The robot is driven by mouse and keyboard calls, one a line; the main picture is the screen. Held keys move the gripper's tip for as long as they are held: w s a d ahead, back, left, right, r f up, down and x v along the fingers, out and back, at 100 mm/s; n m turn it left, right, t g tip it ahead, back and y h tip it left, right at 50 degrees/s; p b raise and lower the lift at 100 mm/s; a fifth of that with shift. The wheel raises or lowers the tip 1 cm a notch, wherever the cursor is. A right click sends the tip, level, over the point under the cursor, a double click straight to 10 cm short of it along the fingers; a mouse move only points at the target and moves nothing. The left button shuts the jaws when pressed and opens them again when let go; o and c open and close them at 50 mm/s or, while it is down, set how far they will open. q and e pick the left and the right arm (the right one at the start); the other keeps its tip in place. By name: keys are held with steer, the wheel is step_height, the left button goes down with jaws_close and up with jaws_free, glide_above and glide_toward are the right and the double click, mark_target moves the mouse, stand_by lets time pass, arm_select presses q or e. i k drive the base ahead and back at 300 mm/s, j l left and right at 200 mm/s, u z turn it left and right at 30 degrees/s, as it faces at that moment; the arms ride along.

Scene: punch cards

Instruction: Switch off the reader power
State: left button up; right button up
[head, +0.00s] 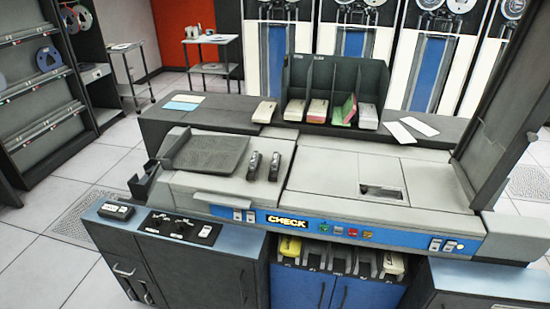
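The card reader (330,185) is a wide grey-white machine across the middle of the head view. Its blue front strip (385,238) carries a lit yellow CHECK sign (287,222) and several small coloured buttons (338,228). Labels are too small to read, so I cannot tell which switch is the power. Neither gripper is in view.
A black panel (180,228) with knobs and a white switch lies on the left front ledge, beside a small black box (116,210). A dark rack (335,85) holds card decks behind. A tall grey panel (510,100) rises at the right. Floor is clear at left.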

mark_target(449, 246)
steer(key=z, duration=1.4)
